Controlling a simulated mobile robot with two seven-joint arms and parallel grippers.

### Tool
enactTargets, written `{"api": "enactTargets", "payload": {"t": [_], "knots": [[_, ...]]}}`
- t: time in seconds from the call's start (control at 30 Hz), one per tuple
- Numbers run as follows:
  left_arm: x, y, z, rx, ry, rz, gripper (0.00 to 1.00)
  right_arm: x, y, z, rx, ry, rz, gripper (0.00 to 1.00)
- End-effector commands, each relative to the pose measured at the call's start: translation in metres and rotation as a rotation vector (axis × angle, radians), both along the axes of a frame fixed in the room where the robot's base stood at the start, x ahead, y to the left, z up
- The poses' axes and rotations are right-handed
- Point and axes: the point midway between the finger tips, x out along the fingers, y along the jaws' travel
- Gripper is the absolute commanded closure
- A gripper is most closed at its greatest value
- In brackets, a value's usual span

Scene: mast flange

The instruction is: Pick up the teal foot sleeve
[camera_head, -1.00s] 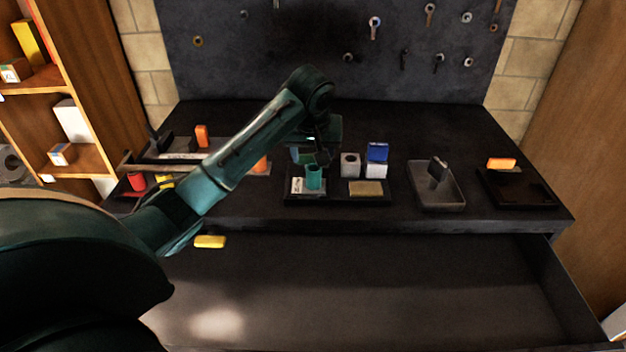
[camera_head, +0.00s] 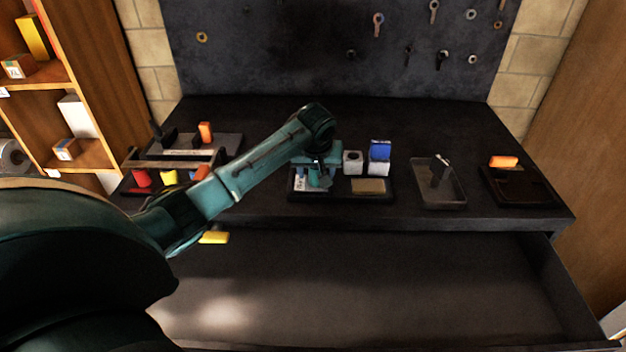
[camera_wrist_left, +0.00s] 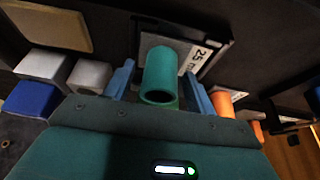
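The teal foot sleeve (camera_wrist_left: 161,72) is a hollow cylinder standing at a label card (camera_wrist_left: 205,52) marked 25 in the left wrist view. My left gripper (camera_wrist_left: 158,88) is open, with one blue finger on each side of the sleeve and a visible gap to each. The fingers do not appear to touch it. In the head view my left gripper (camera_head: 318,172) is low over the dark tray (camera_head: 343,199) and hides most of the sleeve. My right gripper is not in view.
White blocks (camera_head: 353,161) and a blue block (camera_head: 379,149) stand close to the right of the gripper. A tan pad (camera_head: 369,186) lies in the same tray. A grey tray (camera_head: 440,199) is further right. An open drawer (camera_head: 380,290) is in front.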

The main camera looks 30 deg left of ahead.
Motion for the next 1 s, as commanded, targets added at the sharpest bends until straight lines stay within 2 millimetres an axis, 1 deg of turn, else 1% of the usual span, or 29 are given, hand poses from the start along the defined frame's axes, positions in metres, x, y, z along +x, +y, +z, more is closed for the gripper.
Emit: {"api": "enactTargets", "payload": {"t": [0.03,0.07,0.67,0.9,1.0], "knots": [[0.0000,-0.0002,0.0001,0.000,0.000,0.000,0.48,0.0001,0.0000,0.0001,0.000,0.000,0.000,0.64],[0.0000,-0.0003,0.0001,0.000,0.000,0.000,0.50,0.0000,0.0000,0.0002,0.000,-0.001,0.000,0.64],[-0.0001,-0.0002,0.0006,0.000,0.000,0.000,0.99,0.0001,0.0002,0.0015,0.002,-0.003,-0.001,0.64],[0.0005,0.0000,0.0020,0.000,-0.002,0.001,1.00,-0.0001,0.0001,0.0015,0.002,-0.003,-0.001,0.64],[0.0012,0.0000,0.0078,-0.001,-0.005,0.000,1.00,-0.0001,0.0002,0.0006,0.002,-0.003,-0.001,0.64]]}}
